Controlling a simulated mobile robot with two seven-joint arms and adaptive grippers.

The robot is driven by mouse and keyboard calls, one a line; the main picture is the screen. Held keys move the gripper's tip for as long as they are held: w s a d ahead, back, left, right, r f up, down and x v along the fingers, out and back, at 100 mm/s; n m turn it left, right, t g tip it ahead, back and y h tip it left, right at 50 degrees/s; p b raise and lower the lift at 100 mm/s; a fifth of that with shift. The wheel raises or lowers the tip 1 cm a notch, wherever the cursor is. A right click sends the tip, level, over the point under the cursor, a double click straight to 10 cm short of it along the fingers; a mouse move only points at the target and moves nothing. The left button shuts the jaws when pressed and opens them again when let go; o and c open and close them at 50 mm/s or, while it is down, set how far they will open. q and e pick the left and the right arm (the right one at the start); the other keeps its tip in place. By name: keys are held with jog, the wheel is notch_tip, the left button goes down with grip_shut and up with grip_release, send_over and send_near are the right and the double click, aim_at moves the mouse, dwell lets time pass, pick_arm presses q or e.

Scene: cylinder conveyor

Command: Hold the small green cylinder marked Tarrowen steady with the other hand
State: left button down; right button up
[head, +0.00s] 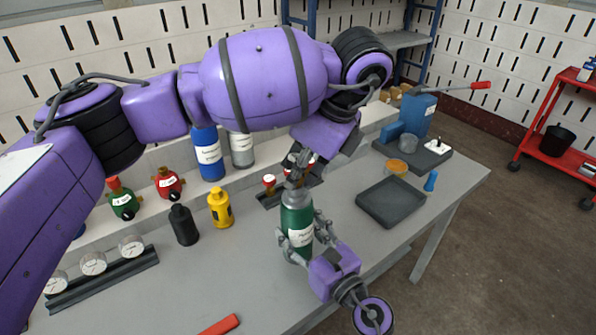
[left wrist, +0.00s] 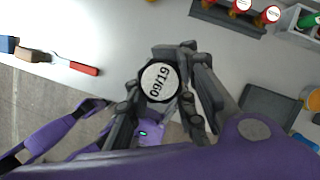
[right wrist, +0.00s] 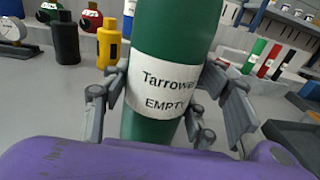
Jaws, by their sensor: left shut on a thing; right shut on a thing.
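The small green cylinder (head: 297,214) stands upright on the grey table. In the right wrist view its white label (right wrist: 163,92) reads "Tarrowe", the last letter cut off, and "EMPTY". My right gripper (head: 302,236) is shut around its body from the front, with a finger on each side. My left gripper (head: 298,178) comes down from above and is shut at the cylinder's top. The exact finger contact at the top is partly hidden.
A black bottle (head: 183,225) and a yellow bottle (head: 220,208) stand to the left. An empty dark tray (head: 390,203) lies to the right. A red-handled tool (head: 219,325) lies near the front edge. Blue (head: 208,155) and grey cylinders stand behind.

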pick_arm(q)
jog(key=shift+w, duration=0.1)
jog(key=n+g, duration=0.1)
jog(key=n, duration=0.2)
jog(key=n+g, duration=0.1)
jog(key=n, duration=0.2)
jog(key=shift+y, duration=0.3)
jog(key=c, duration=1.5)
grip_release()
jog(key=shift+r, duration=0.1)
jog(key=shift+r, duration=1.15)
jog(key=m, duration=0.2)
jog(key=m+t, duration=0.1)
jog(key=m, duration=0.2)
jog(key=shift+t, duration=0.3)
jog(key=shift+m+t, duration=0.3)
jog(key=shift+m, duration=0.3)
